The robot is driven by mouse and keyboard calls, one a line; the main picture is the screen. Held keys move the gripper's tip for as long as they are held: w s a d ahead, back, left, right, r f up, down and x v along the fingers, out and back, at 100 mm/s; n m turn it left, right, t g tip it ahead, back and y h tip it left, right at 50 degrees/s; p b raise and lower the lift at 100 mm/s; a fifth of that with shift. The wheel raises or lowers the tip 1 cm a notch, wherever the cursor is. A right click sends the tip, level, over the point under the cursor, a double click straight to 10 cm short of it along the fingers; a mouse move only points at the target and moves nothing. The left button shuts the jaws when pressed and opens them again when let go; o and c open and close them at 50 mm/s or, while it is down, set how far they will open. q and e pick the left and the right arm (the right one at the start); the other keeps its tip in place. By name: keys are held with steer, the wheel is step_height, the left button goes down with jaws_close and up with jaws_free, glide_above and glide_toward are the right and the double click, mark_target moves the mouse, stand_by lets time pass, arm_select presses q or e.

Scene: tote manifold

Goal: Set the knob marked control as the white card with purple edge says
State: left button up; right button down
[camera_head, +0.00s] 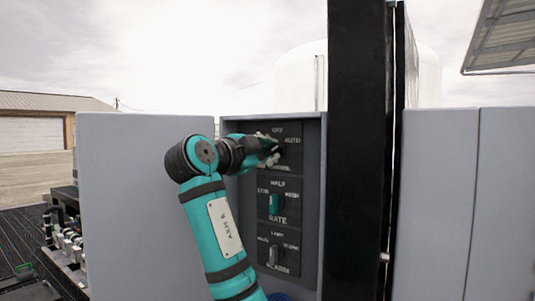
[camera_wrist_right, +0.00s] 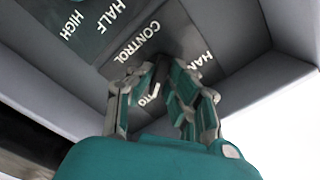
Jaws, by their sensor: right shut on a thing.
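The control panel (camera_head: 316,190) is a dark plate set in a grey box, with three knobs one above the other. My right gripper (camera_head: 270,151) is shut on the top knob, beside the words OFF and AUTO. In the right wrist view its fingers (camera_wrist_right: 160,78) close around this knob, under the word CONTROL (camera_wrist_right: 137,42), with HAND to the right and part of AUTO between the fingers. The control knob is mostly hidden by the fingers, so I cannot tell its exact setting. No white card with purple edge is in view. My left gripper is not in view.
Below are a teal RATE knob (camera_head: 275,204), upright toward HALF, and a grey ALARM knob (camera_head: 274,254), upright. The box's side walls flank the panel closely. A black post (camera_head: 357,150) stands just right; a grey cabinet (camera_head: 130,200) stands left. Pipe fittings lie at far left.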

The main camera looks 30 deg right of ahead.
steer(key=n+b, duration=0.2)
steer(key=n, duration=0.2)
steer(key=shift+f+n, duration=0.15)
steer(key=shift+n, duration=0.15)
steer(key=n+b, duration=0.1)
steer(key=n, duration=0.5)
steer(key=shift+s, duration=0.1)
steer(key=n, duration=0.3)
steer(key=n+b, duration=0.1)
steer(key=n, duration=0.2)
steer(key=shift+s+r+n, duration=0.1)
steer(key=shift+r+n, duration=0.1)
steer(key=shift+n, duration=0.1)
steer(key=n, duration=0.5)
steer(key=shift+r+n+b, duration=0.1)
steer(key=shift+n+b, duration=0.3)
steer(key=shift+n, duration=0.3)
steer(key=c, duration=1.3)
jaws_free()
